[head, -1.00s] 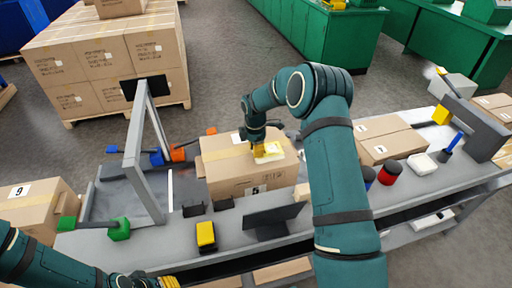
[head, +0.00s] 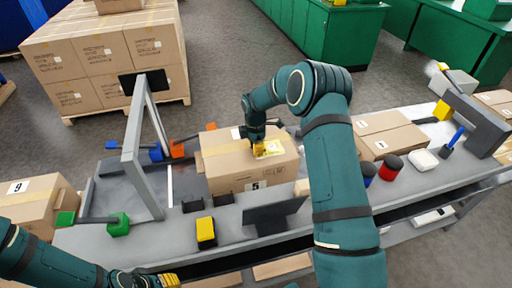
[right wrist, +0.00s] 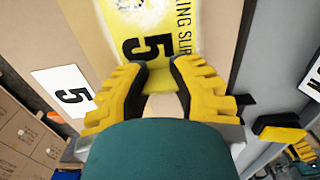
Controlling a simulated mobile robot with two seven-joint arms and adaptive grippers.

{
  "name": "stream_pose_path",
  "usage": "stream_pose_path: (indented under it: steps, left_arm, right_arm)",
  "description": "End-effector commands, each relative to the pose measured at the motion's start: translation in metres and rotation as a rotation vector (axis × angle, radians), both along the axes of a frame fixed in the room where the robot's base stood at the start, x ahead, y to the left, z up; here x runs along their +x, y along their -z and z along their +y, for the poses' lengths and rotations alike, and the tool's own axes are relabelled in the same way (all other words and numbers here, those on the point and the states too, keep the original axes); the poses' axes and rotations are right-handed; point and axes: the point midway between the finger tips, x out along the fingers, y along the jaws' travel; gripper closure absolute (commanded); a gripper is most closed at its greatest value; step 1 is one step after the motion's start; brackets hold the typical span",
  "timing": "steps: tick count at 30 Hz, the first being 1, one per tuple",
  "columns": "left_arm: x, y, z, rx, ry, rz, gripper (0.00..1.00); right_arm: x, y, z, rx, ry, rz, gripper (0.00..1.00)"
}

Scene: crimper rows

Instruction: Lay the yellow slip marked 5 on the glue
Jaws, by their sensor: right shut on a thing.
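The yellow slip marked 5 (right wrist: 152,42) lies over the top of a brown carton (head: 228,172) with a white 5 label on its front. In the head view the slip (head: 270,149) is small and looks nearly flat; I cannot tell whether it touches the carton. My right gripper (right wrist: 160,78) is shut on the slip's near edge; it also shows in the head view (head: 257,143). A pale, speckled patch shows at the slip's far part in the right wrist view. I cannot make out the glue separately. My left gripper (head: 168,281) is low at the bottom edge, its jaws unclear.
The carton stands on a grey bench (head: 180,235). A grey frame (head: 141,150) stands left of it. A dark panel (head: 273,215) and a yellow-topped block (head: 206,232) stand in front. More cartons (head: 385,135), a red container (head: 390,167) and a white block (head: 423,160) are to the right.

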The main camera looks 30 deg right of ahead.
Motion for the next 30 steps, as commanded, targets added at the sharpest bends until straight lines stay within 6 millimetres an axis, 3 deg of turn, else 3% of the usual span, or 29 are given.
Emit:
stream_pose_path:
  steps: [3,4,6,7,23,30]
  left_arm:
    - [0.0,0.0,0.0,0.0,0.0,0.0,0.61]
    - [0.0,0.0,0.0,0.0,0.0,0.0,0.61]
    - [0.0,0.0,0.0,0.0,0.0,0.0,0.61]
    - [0.0,0.0,0.0,0.0,0.0,0.0,0.61]
    - [0.0,0.0,0.0,0.0,0.0,0.0,0.61]
    - [0.0,0.0,0.0,0.0,0.0,0.0,0.61]
  right_arm:
    - [0.0,0.0,0.0,0.0,0.0,0.0,0.91]
    - [0.0,0.0,0.0,0.0,0.0,0.0,0.72]
    - [0.0,0.0,0.0,0.0,0.0,0.0,0.48]
    - [0.0,0.0,0.0,0.0,0.0,0.0,0.46]
    - [0.0,-0.003,0.0,0.0,0.0,-0.001,0.46]
    - [0.001,-0.036,0.001,0.0,0.0,-0.004,0.46]
